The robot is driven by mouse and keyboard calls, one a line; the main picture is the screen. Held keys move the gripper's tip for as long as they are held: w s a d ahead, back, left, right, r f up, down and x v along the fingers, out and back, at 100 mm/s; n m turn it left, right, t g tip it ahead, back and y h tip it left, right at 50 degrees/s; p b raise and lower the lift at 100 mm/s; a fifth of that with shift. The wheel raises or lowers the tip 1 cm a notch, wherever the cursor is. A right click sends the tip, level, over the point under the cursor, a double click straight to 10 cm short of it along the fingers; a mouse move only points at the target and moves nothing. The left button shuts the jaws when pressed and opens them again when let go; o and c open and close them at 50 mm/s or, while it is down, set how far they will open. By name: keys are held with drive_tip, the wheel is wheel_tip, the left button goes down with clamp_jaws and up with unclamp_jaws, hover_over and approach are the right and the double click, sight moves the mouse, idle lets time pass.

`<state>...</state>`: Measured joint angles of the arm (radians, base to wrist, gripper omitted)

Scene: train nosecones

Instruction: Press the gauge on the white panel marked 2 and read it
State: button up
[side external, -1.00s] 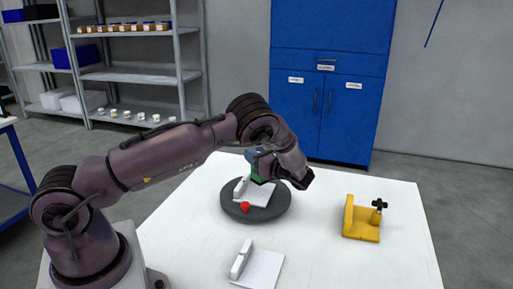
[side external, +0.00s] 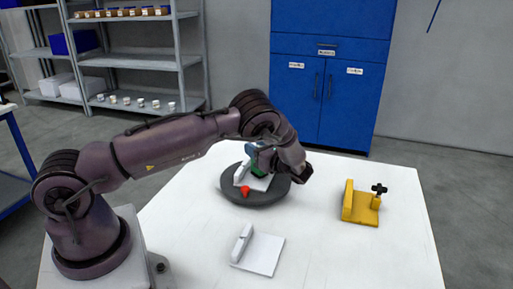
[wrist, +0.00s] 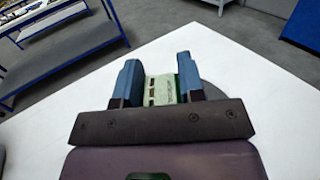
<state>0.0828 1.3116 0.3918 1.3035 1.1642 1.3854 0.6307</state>
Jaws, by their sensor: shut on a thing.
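A white panel (side external: 241,174) stands upright on a white base on the dark round turntable (side external: 270,199). A second white panel (side external: 241,243) with a flat base lies nearer on the table. No number is legible on either. My gripper (side external: 254,160) is over the turntable, at the standing panel. It is shut on a green block-like thing (side external: 258,172), probably the gauge. In the wrist view this thing (wrist: 160,90) shows pale green with dark marks, between my two blue fingers. Its reading is not legible. I cannot tell whether it touches the panel.
A yellow fixture (side external: 360,208) with a black cross-shaped knob (side external: 379,189) stands on the right. The white table (side external: 330,250) is clear between them and at the front right.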

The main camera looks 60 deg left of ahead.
drive_tip(key=shift+f, duration=0.6)
idle(1.2)
drive_tip(key=shift+r, duration=3.6)
drive_tip(key=shift+a, duration=0.1)
